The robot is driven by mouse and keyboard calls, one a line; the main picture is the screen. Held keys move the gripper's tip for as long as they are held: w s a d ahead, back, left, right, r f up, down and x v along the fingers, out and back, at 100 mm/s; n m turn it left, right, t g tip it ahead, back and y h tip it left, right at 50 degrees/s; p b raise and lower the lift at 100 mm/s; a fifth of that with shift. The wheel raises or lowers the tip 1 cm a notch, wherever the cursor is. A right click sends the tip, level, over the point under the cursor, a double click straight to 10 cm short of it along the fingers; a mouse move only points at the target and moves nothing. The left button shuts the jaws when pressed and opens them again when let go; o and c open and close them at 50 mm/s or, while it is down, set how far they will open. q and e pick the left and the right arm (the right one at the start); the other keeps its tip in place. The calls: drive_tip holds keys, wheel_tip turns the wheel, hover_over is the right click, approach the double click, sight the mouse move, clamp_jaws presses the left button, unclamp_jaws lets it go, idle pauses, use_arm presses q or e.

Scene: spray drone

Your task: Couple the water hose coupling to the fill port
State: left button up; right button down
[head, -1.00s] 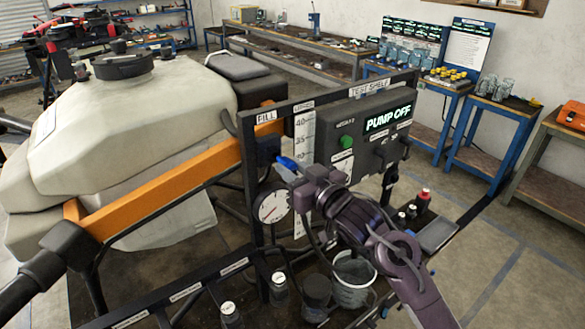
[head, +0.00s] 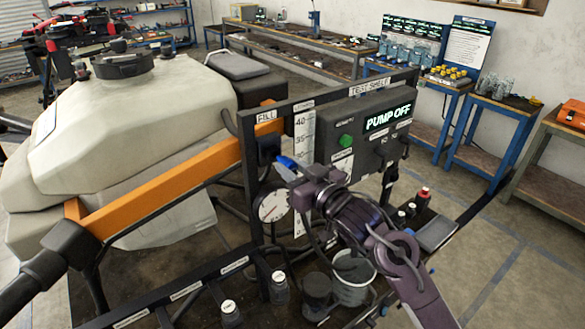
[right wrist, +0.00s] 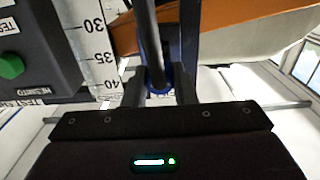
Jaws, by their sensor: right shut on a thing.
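The blue water hose coupling (head: 286,162) is held in my right gripper (head: 297,172), which is shut on it. In the right wrist view the coupling shows as a blue ring (right wrist: 158,82) between the two fingers (right wrist: 158,92), with a dark hose running up from it. The fill port (head: 268,149) is a dark block under the FILL label on the test shelf frame. The coupling's tip is close to the port, just right of it and slightly lower; I cannot tell whether they touch.
A round gauge (head: 273,205) and a level scale (head: 303,130) are close beside my right gripper. The pump panel (head: 365,130) reads PUMP OFF. A grey bucket (head: 352,285) and bottles stand below. The drone's white tank (head: 130,125) and orange beam (head: 170,178) fill the left.

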sight(293, 169)
idle(0.3)
drive_tip(key=shift+x, duration=1.35)
drive_tip(key=c, duration=1.1)
unclamp_jaws()
drive_tip(key=shift+s+d, duration=0.15)
drive_tip(key=b+v, duration=0.3)
drive_tip(key=v, duration=0.4)
drive_tip(key=shift+s+d, duration=0.15)
drive_tip(key=shift+s, duration=0.05)
